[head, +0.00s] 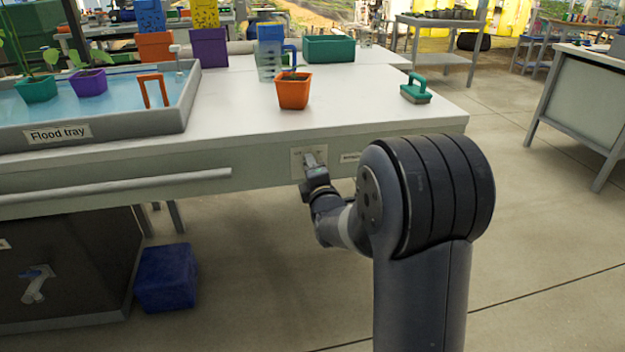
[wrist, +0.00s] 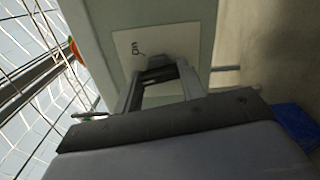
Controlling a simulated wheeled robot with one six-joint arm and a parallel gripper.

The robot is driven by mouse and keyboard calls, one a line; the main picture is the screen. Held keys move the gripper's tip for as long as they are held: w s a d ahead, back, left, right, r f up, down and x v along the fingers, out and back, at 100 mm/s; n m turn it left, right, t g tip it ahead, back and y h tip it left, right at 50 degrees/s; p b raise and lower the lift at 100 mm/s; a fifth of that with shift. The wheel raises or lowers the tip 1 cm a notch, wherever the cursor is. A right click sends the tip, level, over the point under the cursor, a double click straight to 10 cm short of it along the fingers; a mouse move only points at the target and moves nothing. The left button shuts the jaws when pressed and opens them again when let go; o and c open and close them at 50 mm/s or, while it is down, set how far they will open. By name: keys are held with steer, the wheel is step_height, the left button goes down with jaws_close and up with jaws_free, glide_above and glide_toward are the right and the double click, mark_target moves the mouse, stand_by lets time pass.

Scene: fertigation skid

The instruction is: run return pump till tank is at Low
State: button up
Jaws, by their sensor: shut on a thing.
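A pale switch plate (head: 298,165) is set in the front face of the bench. In the wrist view the plate (wrist: 128,45) carries lettering that appears to read "On", turned sideways. My gripper (head: 312,162) is at this plate, shut on a small grey switch knob. The knob (wrist: 158,60) shows between the fingertips in the wrist view, partly hidden by them; its setting cannot be read. The flood tray (head: 95,136) on the bench holds blue water. A dark tank (head: 80,265) stands below at left; no level mark is readable on it.
A valve with a blue handle (head: 36,282) is on the tank's front. A blue box (head: 167,278) is on the floor. An orange pot (head: 293,92) and a green-handled brush (head: 416,90) stand on the bench.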

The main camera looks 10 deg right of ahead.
steer(key=shift+n+b, duration=1.8)
steer(key=shift+n, duration=1.7)
steer(key=o, duration=1)
steer(key=shift+s, duration=0.1)
steer(key=s+p, duration=0.2)
steer(key=s, duration=0.8)
steer(key=shift+s+p, duration=0.3)
